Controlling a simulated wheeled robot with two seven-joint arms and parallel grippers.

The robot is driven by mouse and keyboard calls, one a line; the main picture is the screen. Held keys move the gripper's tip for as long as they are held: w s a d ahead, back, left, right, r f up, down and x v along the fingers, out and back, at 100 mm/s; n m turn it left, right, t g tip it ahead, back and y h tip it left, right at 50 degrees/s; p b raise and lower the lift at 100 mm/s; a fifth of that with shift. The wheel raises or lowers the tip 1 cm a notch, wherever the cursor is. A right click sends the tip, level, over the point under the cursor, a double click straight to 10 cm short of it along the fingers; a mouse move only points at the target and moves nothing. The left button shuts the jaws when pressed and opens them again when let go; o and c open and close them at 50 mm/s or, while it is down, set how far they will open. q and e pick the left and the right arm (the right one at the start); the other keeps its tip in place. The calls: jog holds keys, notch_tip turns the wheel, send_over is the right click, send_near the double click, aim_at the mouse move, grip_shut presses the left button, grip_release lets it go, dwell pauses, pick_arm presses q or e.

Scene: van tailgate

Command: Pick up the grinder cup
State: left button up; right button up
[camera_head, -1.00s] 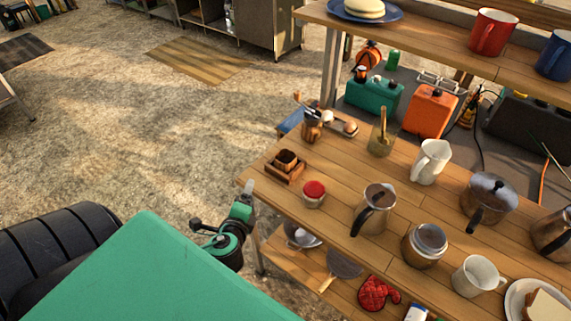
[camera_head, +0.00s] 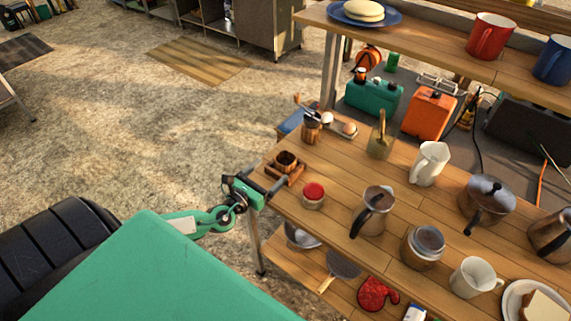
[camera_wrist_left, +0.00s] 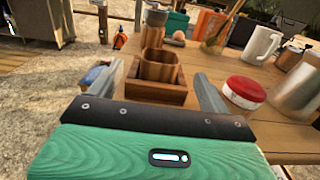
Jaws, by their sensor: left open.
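The grinder cup looks like a small striped wooden cup (camera_head: 286,160). It stands upright in a square wooden box (camera_head: 285,174) near the left end of the tabletop. In the left wrist view the cup (camera_wrist_left: 160,66) rises above the rim of the box (camera_wrist_left: 152,92), ahead of my gripper. My left gripper (camera_head: 270,182) is open and empty at the table's left edge, just short of the box. In the left wrist view its two fingers (camera_wrist_left: 160,88) point forward to either side of the box. The cup's lower part is hidden by the box. My right gripper is not in view.
A red-lidded jar (camera_head: 313,194) stands close to the right of the box. A hand grinder (camera_head: 311,130) stands behind it. A metal pitcher (camera_head: 373,211) and other cookware fill the table (camera_head: 334,174) further right. The upper shelf (camera_head: 430,45) is at the back.

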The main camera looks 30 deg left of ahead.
aim_at(279, 165)
pick_arm(q)
jog(key=shift+w+d, duration=0.1)
jog(key=shift+w, duration=1.65)
jog(key=shift+w+d+p, duration=0.1)
jog(key=shift+w+p, duration=0.2)
jog(key=shift+p, duration=0.1)
jog(key=w, duration=0.3)
jog(key=shift+d+f+p, duration=0.2)
jog(key=shift+f+p, duration=0.2)
jog(key=shift+w+f, duration=0.1)
jog(key=shift+w, duration=0.6)
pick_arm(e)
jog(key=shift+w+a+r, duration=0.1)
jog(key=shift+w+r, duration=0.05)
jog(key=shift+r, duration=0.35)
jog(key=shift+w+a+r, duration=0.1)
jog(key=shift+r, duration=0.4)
pick_arm(q)
jog(key=c, duration=1.1)
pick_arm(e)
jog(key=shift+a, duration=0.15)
